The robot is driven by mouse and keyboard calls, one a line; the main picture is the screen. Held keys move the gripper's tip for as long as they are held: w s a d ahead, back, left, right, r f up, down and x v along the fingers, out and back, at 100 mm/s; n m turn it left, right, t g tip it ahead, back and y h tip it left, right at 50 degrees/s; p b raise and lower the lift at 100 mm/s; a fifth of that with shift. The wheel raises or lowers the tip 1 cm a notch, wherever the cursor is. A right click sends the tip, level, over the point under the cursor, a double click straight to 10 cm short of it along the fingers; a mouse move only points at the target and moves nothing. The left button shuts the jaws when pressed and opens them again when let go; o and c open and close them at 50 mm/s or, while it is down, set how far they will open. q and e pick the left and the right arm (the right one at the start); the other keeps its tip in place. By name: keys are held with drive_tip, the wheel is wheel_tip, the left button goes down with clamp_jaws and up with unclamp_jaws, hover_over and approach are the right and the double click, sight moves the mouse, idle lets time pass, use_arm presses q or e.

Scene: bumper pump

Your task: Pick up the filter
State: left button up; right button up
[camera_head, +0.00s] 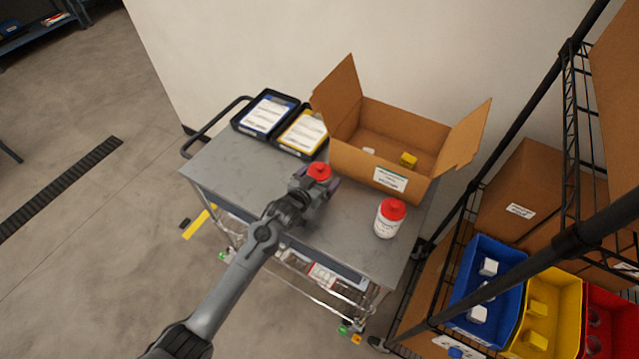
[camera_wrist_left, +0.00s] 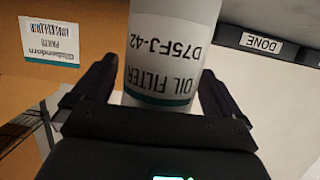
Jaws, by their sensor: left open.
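A white oil filter with a red cap (camera_head: 319,171) stands on the grey cart at my left gripper (camera_head: 318,186). In the left wrist view the filter (camera_wrist_left: 165,50) shows its "OIL FILTER" label, upside down. The left gripper (camera_wrist_left: 158,88) is open, with one finger on each side of the filter. In the head view the filter's lower body is hidden by the gripper. A second white bottle-like filter with a red cap (camera_head: 389,217) stands apart on the cart, to the right. My right gripper does not show.
An open cardboard box (camera_head: 385,135) holding a yellow part and a white part stands behind the gripper on the cart (camera_head: 230,170). A blue tray (camera_head: 265,114) and a yellow tray (camera_head: 302,132) hold papers. Shelving with blue, yellow and red bins (camera_head: 490,285) stands at the right.

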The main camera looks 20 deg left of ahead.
use_arm(q)
drive_tip(key=c, duration=1.4)
drive_tip(key=shift+r, duration=0.15)
drive_tip(key=shift+c, duration=0.2)
